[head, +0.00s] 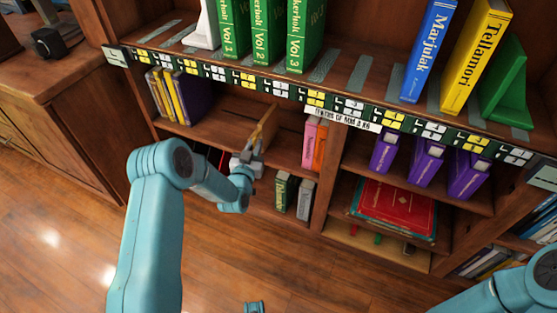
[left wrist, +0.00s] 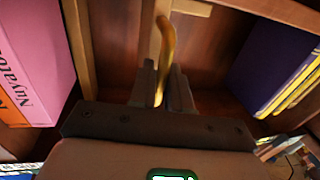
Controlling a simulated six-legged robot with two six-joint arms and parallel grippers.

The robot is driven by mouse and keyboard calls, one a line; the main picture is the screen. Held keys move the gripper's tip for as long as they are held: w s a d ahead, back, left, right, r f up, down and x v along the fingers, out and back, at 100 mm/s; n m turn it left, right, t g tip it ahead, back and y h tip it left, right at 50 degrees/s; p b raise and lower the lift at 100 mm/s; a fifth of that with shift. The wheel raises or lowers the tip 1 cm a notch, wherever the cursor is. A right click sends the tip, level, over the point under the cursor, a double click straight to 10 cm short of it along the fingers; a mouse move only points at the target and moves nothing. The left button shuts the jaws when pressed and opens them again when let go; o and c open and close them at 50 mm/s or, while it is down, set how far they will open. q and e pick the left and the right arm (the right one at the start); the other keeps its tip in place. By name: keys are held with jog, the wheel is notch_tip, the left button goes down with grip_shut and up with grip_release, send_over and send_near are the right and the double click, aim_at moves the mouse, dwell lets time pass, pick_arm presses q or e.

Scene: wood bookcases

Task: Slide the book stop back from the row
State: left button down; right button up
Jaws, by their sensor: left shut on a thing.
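The book stop (head: 267,123) is a tan wooden upright on the middle-left shelf, in the gap between two groups of books. In the left wrist view its curved yellow-brown handle (left wrist: 166,45) rises between my fingers. My left gripper (head: 249,153) is shut on this handle at the shelf's front. Pink and orange books (head: 314,143) stand to the right of the stop. Yellow and purple books (head: 178,95) stand farther off to its left. The fingers hide the lower part of the handle.
A label strip (head: 235,75) runs along the shelf edge above my gripper. A wooden divider (head: 327,165) stands right of the pink and orange books. Shelf floor (head: 222,122) is bare left of the stop. Green and grey books (head: 292,196) stand below.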

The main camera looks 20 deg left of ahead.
pick_arm(q)
jog(key=a+b, duration=0.4)
jog(key=a, duration=0.8)
jog(key=shift+w+b, duration=0.15)
jog(key=shift+b, duration=0.15)
pick_arm(e)
jog(key=f, duration=0.3)
jog(key=w+d+f, duration=0.1)
jog(key=f, duration=0.1)
jog(key=shift+f, duration=0.1)
pick_arm(q)
jog(key=c, duration=1.3)
grip_release()
jog(key=shift+d, duration=0.1)
jog(key=s+d+p, duration=0.1)
jog(key=s, duration=0.4)
jog(key=s+p, duration=0.1)
jog(key=s, duration=0.4)
jog(key=s+d+p, duration=0.1)
jog(key=s, duration=0.5)
jog(key=shift+d+p, duration=0.3)
jog(key=shift+d, duration=0.05)
pick_arm(e)
jog(key=r, duration=0.3)
jog(key=shift+s+a+r, duration=0.2)
jog(key=shift+s+a, duration=0.1)
jog(key=shift+a, duration=0.05)
